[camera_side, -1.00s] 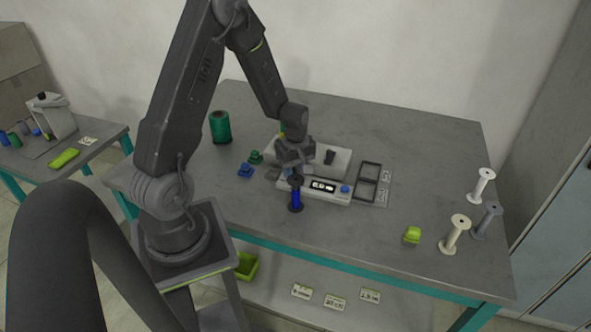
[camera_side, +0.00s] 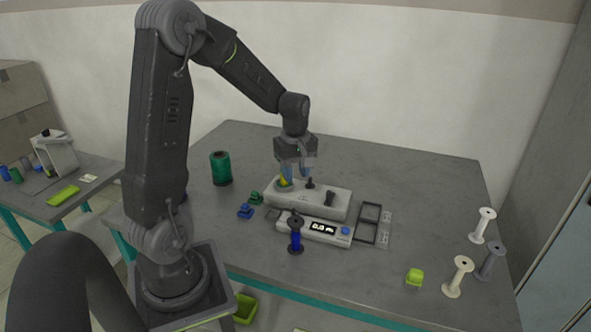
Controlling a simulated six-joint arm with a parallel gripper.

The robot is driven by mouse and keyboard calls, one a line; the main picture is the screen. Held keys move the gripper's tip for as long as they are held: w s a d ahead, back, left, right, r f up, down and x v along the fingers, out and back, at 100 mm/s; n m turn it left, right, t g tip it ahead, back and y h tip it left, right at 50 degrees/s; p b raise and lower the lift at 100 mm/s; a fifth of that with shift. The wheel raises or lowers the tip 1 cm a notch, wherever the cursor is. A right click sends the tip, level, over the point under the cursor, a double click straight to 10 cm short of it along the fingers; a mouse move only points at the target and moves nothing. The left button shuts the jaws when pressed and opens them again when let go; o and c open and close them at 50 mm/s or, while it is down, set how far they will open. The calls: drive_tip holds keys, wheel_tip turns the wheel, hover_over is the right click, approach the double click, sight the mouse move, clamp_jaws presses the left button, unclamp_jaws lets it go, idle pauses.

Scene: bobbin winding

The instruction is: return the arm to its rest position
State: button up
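My gripper (camera_side: 296,175) hangs pointing down over the grey winding machine (camera_side: 325,199). Its two fingers are apart and I see nothing between them. My arm reaches it from the left, bent high at the elbow. A bobbin wound with blue (camera_side: 296,240) stands upright at the left end of the small unit with a lit display (camera_side: 322,227), clear of the gripper. I cannot tell whether it stands on that unit or just beside it.
A green thread spool (camera_side: 221,169) stands at the back left. Small green (camera_side: 256,198) and blue (camera_side: 245,211) pieces lie left of the machine. Black frames (camera_side: 368,222) lie right of it.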

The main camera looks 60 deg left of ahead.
drive_tip(key=shift+r, duration=0.25)
drive_tip(key=s+d+r+m+t, duration=0.2)
drive_tip(key=s+d+r+m, duration=0.4)
drive_tip(key=d+m, duration=0.3)
drive_tip(key=s+d+r+m+t, duration=0.3)
drive_tip(key=s+d+r+m, duration=0.3)
drive_tip(key=d+m, duration=0.3)
drive_tip(key=d+r, duration=0.1)
drive_tip(key=d, duration=0.1)
drive_tip(key=shift+s+d+t, duration=0.2)
drive_tip(key=shift+d+t, duration=0.1)
drive_tip(key=shift+d, duration=0.05)
